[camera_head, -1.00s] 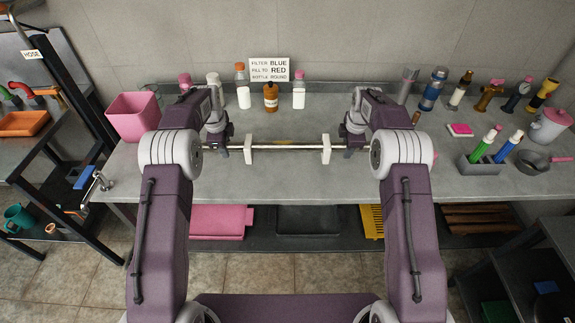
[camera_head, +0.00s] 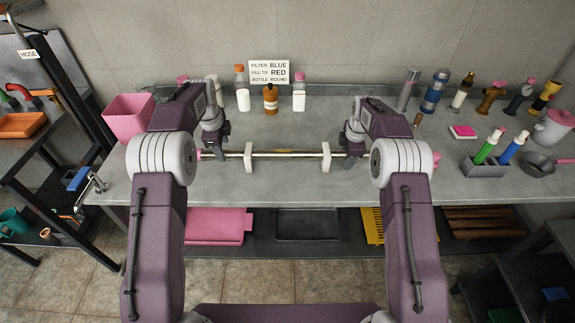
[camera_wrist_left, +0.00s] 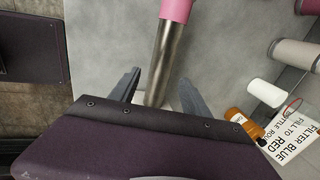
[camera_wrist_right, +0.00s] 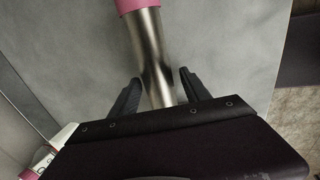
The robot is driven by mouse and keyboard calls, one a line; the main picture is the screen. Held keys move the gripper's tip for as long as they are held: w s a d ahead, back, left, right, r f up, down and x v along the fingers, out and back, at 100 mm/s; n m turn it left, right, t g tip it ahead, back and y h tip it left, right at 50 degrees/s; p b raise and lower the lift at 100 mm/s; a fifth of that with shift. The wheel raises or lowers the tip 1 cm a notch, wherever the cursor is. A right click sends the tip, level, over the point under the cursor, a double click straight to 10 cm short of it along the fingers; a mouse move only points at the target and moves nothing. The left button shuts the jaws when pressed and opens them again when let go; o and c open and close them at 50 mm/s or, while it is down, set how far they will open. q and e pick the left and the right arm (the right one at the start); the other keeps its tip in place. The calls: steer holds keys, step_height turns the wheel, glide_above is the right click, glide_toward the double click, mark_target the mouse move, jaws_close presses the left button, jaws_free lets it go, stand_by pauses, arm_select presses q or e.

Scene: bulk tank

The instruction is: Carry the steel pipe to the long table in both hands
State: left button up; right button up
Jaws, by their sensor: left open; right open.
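The steel pipe (camera_head: 288,154) lies level across two white supports (camera_head: 248,158) (camera_head: 326,158) on the long grey table (camera_head: 290,188). Its pink ends show beside my arms. My left gripper (camera_head: 219,153) is open at the pipe's left part, outside the left support. In the left wrist view the pipe (camera_wrist_left: 163,60) runs between the open fingers. My right gripper (camera_head: 353,155) is open at the right part; in the right wrist view the pipe (camera_wrist_right: 149,55) also runs between its fingers. I cannot tell how deep the pipe sits between either finger pair.
A pink bin (camera_head: 129,117) stands at left and a sign (camera_head: 270,72) at the back wall, with bottles (camera_head: 270,98) before it. Several flasks and tools, a grey pen holder (camera_head: 484,167) and a pan (camera_head: 540,163) stand at right. The table front is clear.

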arm_select(q)
steer(key=v, duration=0.7)
arm_select(e)
steer(key=v, duration=1.2)
